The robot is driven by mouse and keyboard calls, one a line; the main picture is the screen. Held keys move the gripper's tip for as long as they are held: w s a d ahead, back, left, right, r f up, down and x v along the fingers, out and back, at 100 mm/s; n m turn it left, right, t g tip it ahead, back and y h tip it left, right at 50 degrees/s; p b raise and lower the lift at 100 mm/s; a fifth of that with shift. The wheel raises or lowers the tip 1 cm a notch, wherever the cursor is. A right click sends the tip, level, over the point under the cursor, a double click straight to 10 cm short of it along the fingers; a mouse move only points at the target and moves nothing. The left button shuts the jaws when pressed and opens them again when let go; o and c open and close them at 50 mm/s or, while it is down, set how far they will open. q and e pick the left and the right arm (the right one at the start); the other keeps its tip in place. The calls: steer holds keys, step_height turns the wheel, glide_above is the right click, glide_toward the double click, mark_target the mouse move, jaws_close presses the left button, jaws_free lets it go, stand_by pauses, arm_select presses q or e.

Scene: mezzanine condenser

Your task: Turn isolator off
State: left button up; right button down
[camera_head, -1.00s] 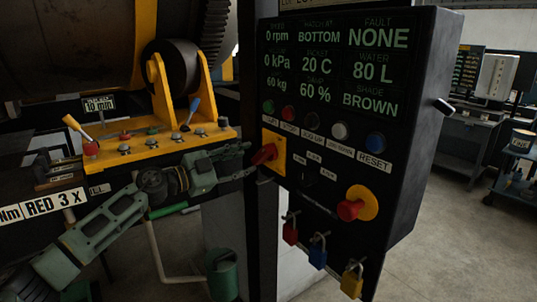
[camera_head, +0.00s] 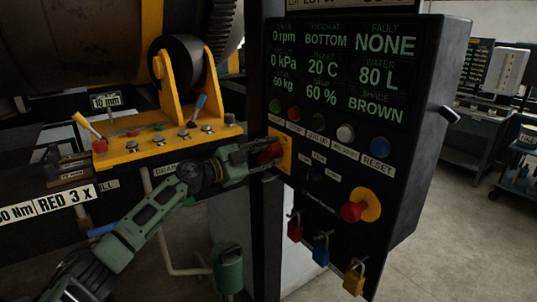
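The isolator looks to be the red rotary handle (camera_head: 270,153) on a yellow plate (camera_head: 286,152) at the left edge of the black control panel (camera_head: 418,150). My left gripper (camera_head: 262,157) reaches in from the left, and its fingers are at the red handle, one above and one below it. The fingers partly hide the handle. Whether they press on it cannot be told. My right gripper is not in view.
A red mushroom button (camera_head: 352,211) on a yellow disc sits lower right on the panel. Red (camera_head: 295,228), blue (camera_head: 321,250) and yellow (camera_head: 353,279) padlocks hang along its bottom. A yellow bracket (camera_head: 165,147) with levers stands left, above my arm.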

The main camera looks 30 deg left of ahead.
arm_select(q)
jaws_close()
steer(key=shift+m, duration=0.3)
steer(key=m, duration=0.3)
steer(key=shift+f+m, duration=0.1)
steer(key=shift+m, duration=0.2)
steer(key=m+b, duration=0.1)
steer(key=m, duration=0.2)
steer(key=shift+m, duration=0.3)
steer(key=m+b, duration=0.3)
steer(key=m, duration=0.2)
steer(key=shift+m, duration=0.3)
steer(key=shift+m+b, duration=1.1)
steer(key=shift+m, duration=1.2)
steer(key=shift+o, duration=1.2)
jaws_free()
